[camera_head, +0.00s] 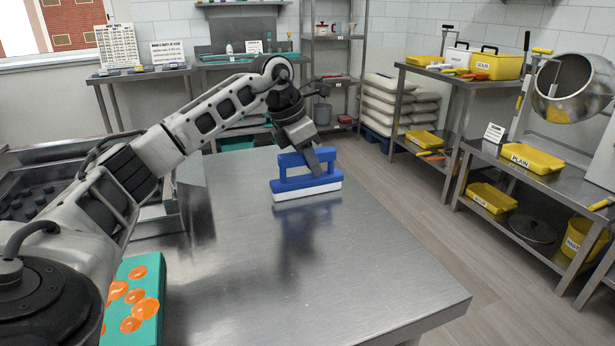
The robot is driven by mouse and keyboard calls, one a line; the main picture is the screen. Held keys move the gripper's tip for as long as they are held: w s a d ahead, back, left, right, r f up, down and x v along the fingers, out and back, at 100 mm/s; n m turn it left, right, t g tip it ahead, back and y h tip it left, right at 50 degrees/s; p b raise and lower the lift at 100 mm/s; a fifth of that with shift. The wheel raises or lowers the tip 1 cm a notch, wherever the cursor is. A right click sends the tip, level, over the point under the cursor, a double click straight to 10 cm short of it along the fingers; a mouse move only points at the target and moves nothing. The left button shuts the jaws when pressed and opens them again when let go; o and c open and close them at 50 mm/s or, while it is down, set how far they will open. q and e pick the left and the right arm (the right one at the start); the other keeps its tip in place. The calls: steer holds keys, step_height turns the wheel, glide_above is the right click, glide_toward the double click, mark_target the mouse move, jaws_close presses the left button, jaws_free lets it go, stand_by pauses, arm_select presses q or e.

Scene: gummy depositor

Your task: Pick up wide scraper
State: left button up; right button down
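The wide scraper (295,186) is blue with a raised bar handle and a white strip along its lower edge. It is upright at the far part of the steel table (370,270). I cannot tell whether it rests on the table or is just above it. My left gripper (319,164) reaches down from above to the right part of the handle. A dark finger crosses in front of the bar, and the far side of the grasp is hidden. I cannot tell whether the fingers are closed on the bar. My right gripper is not in view.
A teal tray with orange spots (131,318) lies at the table's near left. A unit with dark moulds (45,190) stands at the left. Shelves with yellow trays (533,158) stand at the right across the aisle. The table's middle and right are clear.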

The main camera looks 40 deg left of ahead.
arm_select(q)
jaws_close()
steer(key=shift+r, duration=0.55)
step_height(320, 180, up, 2)
steer(key=shift+r+p, duration=0.2)
steer(key=shift+p, duration=0.1)
steer(key=s+a+r, duration=0.2)
steer(key=r, duration=0.1)
steer(key=s+a+r, duration=0.1)
steer(key=r, duration=0.1)
steer(key=shift+s+r, duration=0.1)
steer(key=shift+s, duration=0.1)
steer(key=s+a+r, duration=0.4)
steer(key=s+a, duration=0.1)
steer(key=s, duration=0.2)
steer(key=shift+s+a+r, duration=0.2)
steer(key=shift+s+a, duration=0.05)
steer(key=shift+a, duration=0.15)
